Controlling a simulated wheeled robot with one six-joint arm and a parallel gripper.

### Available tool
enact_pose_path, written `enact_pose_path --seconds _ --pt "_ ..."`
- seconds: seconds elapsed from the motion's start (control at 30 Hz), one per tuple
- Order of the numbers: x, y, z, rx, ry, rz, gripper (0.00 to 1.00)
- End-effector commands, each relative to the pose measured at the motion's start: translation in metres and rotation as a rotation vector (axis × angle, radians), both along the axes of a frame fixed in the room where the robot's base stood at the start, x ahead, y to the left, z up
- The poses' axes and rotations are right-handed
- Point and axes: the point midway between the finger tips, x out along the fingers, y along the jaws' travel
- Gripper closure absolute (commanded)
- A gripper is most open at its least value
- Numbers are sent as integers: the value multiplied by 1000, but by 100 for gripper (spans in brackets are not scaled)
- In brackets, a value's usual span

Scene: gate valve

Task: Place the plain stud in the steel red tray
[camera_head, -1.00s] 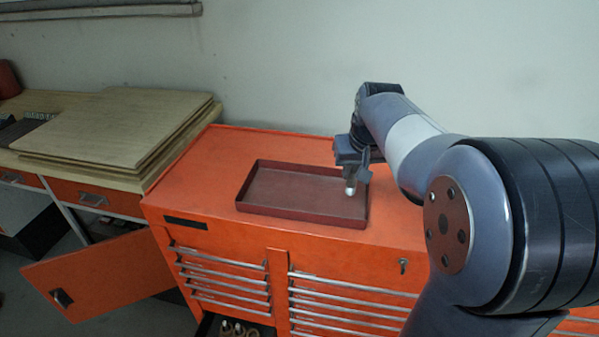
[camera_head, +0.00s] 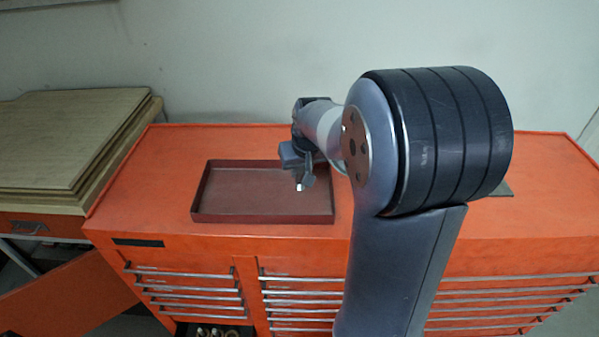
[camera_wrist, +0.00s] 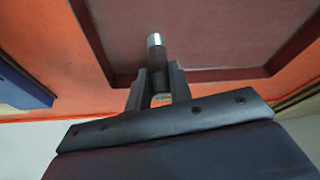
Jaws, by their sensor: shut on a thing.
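The plain stud (camera_wrist: 155,60) is a short cylinder with a dark body and a bright metal end. My gripper (camera_wrist: 158,80) is shut on it in the wrist view, with one finger on each side. In the head view the stud's bright tip (camera_head: 300,187) shows below my gripper (camera_head: 302,178), over the right part of the tray. The steel red tray (camera_head: 208,212) is a shallow, dark red rectangle on top of the orange cabinet. It looks empty. The tray's floor also shows in the wrist view (camera_wrist: 215,35). The gap between stud and tray floor is hard to judge.
The orange tool cabinet (camera_head: 160,180) has clear top surface left of the tray. Wooden boards (camera_head: 60,140) lie stacked on a bench at the left. A partly hidden flat dark object (camera_head: 501,190) lies right of my arm. A wall stands behind.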

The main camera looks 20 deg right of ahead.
Motion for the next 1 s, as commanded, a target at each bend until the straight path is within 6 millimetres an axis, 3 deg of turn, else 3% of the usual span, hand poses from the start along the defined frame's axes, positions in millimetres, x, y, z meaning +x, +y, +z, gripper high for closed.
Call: enact_pose_path --seconds 0.17,0.53,0.57,0.6,0.8,1.0 --pt "0 0 -18 0 1 0 100" --pt "0 0 -24 0 -1 0 100" --pt "0 0 -23 0 0 0 77" --pt "0 0 -22 0 0 0 74" --pt "0 0 -22 0 0 0 58" --pt "0 0 -22 0 0 0 58"
